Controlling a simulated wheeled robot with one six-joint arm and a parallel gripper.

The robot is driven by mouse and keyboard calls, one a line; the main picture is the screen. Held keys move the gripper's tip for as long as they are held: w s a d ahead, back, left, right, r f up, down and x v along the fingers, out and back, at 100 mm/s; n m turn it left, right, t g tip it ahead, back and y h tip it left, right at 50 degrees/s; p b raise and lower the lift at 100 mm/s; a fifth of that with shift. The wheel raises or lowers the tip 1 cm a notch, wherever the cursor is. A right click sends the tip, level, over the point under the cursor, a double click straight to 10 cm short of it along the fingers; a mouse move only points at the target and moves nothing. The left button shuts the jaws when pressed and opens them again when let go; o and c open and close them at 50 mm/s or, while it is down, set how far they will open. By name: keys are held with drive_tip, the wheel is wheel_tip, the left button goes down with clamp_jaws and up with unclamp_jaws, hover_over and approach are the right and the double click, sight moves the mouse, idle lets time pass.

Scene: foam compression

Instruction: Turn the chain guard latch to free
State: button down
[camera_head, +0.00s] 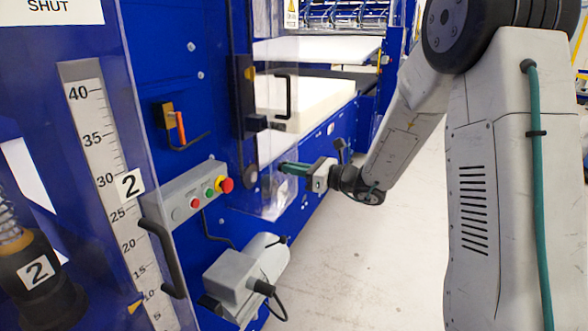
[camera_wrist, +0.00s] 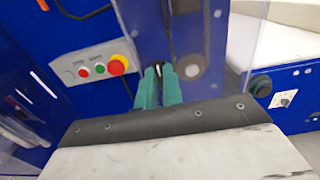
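My gripper (camera_head: 283,168) has two green fingers. It points left at the clear guard panel (camera_head: 275,200) on the blue machine. In the wrist view, the fingers (camera_wrist: 159,75) stand a little apart, with a dark gap between them. A small dark and white part (camera_wrist: 167,70), perhaps the latch, shows at the fingertips. I cannot tell whether the fingers touch it. A grey round disc (camera_wrist: 191,67) is just right of it. In the head view, a grey disc (camera_head: 250,176) sits left of the fingertips, with a gap between. Which way the latch is turned cannot be made out.
A grey control box (camera_head: 187,195) with coloured buttons is left of my gripper. An orange-handled lever (camera_head: 181,127) is above it. A grey motor (camera_head: 245,272) sticks out below. A black handle (camera_head: 284,97) is above my gripper. Clear floor (camera_head: 345,270) lies to the right.

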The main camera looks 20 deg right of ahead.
drive_tip(key=shift+m, duration=0.4)
drive_tip(key=shift+w+d+f+m, duration=0.1)
drive_tip(key=shift+m, duration=4.2)
drive_tip(key=shift+w+d+f+m, duration=0.1)
drive_tip(key=shift+m, duration=4.2)
drive_tip(key=c, duration=1.5)
unclamp_jaws()
drive_tip(key=shift+s, duration=0.1)
